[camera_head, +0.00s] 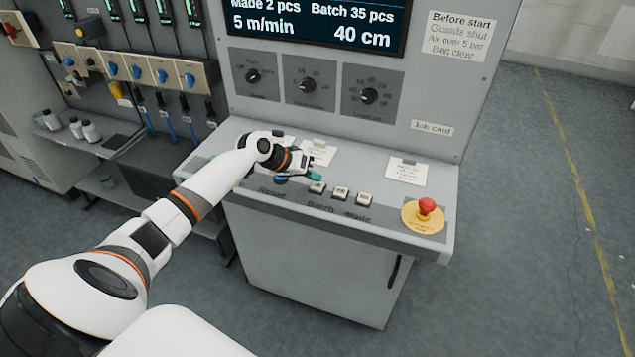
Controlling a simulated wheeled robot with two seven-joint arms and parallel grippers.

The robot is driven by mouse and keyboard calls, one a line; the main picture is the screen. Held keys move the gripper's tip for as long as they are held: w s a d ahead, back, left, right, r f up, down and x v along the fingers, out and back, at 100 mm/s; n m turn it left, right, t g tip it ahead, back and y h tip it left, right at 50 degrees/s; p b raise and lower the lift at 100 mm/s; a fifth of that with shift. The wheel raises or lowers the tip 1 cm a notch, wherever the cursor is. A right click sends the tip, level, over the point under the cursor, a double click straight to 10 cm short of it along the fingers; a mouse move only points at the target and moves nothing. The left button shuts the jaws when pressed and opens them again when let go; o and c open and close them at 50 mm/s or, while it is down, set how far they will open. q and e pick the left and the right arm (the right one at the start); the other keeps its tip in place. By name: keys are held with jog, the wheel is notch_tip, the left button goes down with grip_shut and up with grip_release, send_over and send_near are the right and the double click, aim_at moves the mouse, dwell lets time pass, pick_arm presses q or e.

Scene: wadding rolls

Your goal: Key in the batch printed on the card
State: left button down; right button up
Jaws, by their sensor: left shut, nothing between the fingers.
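The control console (445,190) has a screen (310,22) reading Made 2 pcs, Batch 35 pcs, 5 m/min and 40 cm. A white card (407,171) lies on the console's sloped top, below the "Job card" label (431,128); its print is too small to read. Three pale square buttons, left (317,188), middle (341,193) and right (364,199), sit near the front edge, with Batch and Made lettering below. My left gripper (314,174) is shut and empty, just above and behind the left button; I cannot tell whether it touches anything. My right gripper is out of view.
A red emergency stop (427,207) on a yellow disc stands at the right front. Three rotary knobs (308,86) are on the upright panel. A blue button (281,180) is beside my wrist. A shelf (85,140) with bottles is at left.

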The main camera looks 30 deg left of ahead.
aim_at(313, 186)
pick_arm(q)
notch_tip(313, 186, up, 5)
jog(key=p, duration=0.4)
jog(key=shift+r, duration=0.1)
dwell(0.5)
dwell(0.4)
